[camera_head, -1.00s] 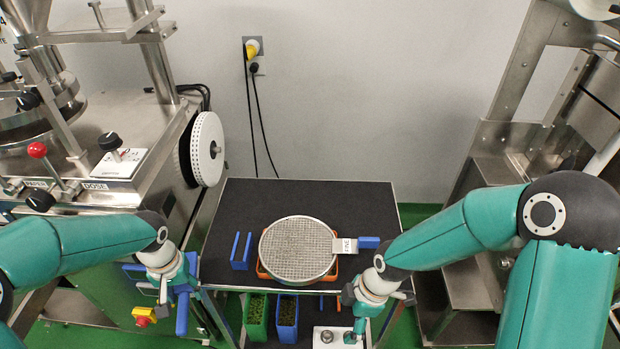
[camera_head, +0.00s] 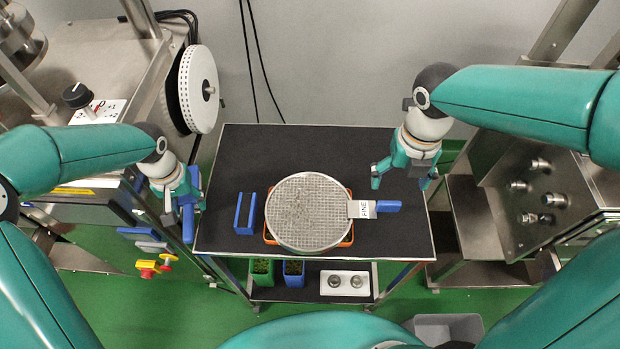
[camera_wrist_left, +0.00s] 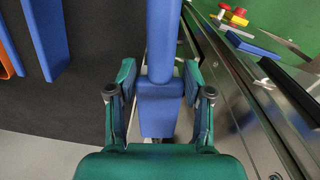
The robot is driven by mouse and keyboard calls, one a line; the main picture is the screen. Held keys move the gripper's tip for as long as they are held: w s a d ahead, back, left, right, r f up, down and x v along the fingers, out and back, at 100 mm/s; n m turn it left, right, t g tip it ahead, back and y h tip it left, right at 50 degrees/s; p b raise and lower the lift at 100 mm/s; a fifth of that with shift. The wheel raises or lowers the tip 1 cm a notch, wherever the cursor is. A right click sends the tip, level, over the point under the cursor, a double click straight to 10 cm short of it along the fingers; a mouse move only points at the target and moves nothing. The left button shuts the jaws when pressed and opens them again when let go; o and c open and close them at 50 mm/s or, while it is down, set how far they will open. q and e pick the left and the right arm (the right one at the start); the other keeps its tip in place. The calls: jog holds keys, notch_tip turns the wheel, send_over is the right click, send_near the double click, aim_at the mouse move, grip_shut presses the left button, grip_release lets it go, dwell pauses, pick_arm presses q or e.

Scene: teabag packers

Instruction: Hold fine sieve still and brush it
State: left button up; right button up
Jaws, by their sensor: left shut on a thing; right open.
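The fine sieve (camera_head: 305,212), a round mesh pan with a "FINE" tag and a blue handle (camera_head: 387,206) pointing right, lies on an orange holder (camera_head: 347,241) on the black table. My left gripper (camera_head: 181,205) is beside the table's left edge, shut on a blue tool, apparently the brush (camera_head: 188,224). The left wrist view shows the brush (camera_wrist_left: 160,110) between the fingers; its bristles cannot be made out. My right gripper (camera_head: 401,181) is open and empty, behind and above the sieve's handle, apart from it.
A two-barred blue rack (camera_head: 245,213) stands left of the sieve on the black table top (camera_head: 300,145). Below are green (camera_head: 262,274) and blue (camera_head: 293,275) bins and a white plate (camera_head: 345,279). Steel machines flank both sides. The table's back is clear.

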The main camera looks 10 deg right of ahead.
aim_at(390, 202)
notch_tip(390, 202, down, 9)
jog(key=shift+f, duration=0.1)
dwell(0.3)
jog(key=c, duration=1.4)
